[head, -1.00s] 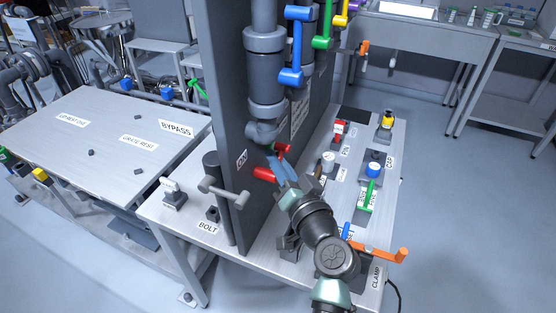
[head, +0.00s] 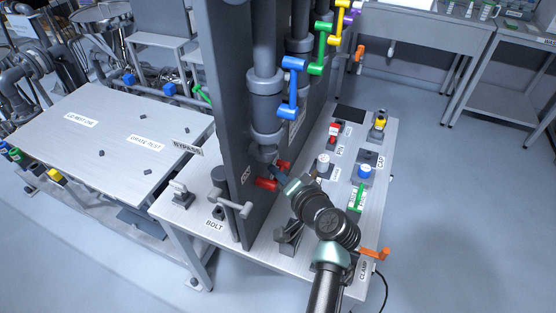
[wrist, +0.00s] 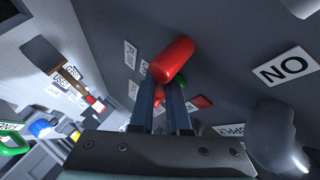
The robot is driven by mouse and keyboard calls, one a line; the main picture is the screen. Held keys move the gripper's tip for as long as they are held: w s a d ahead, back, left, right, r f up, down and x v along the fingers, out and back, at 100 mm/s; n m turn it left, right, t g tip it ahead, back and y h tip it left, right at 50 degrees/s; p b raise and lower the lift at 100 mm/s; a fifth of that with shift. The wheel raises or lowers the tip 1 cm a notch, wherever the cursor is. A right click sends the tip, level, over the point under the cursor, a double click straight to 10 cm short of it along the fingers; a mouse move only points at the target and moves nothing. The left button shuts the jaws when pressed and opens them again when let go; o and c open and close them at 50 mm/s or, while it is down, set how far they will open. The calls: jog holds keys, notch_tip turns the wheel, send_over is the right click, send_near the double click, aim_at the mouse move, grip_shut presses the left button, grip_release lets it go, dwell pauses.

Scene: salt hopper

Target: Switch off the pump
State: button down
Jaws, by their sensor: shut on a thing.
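A red handle (wrist: 172,62) stands out from the dark upright panel in the wrist view, near a label that seems to read PUMP (wrist: 131,56). The red handle also shows in the head view (head: 266,184), low on the panel's near face. My gripper (wrist: 160,86) is shut on the red handle, with its base end between the two fingertips.
More red parts (wrist: 201,102) and a green part lie just behind my fingers. A grey T-handle (head: 232,207) stands left of the panel by the BOLT label. Blue (head: 292,88) and green cranks hang above. Several small fixtures occupy the bench to the right.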

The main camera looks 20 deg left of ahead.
jog(key=shift+f+m+g+p, duration=0.25)
jog(key=shift+m+g+p, duration=0.35)
jog(key=shift+g+p, duration=0.25)
jog(key=shift+f, duration=0.15)
jog(key=c, duration=1.2)
grip_release()
jog(key=v, duration=0.8)
jog(key=b+v, duration=0.1)
jog(key=v, duration=0.4)
jog(key=shift+a+r, duration=0.2)
jog(key=shift+r, duration=0.1)
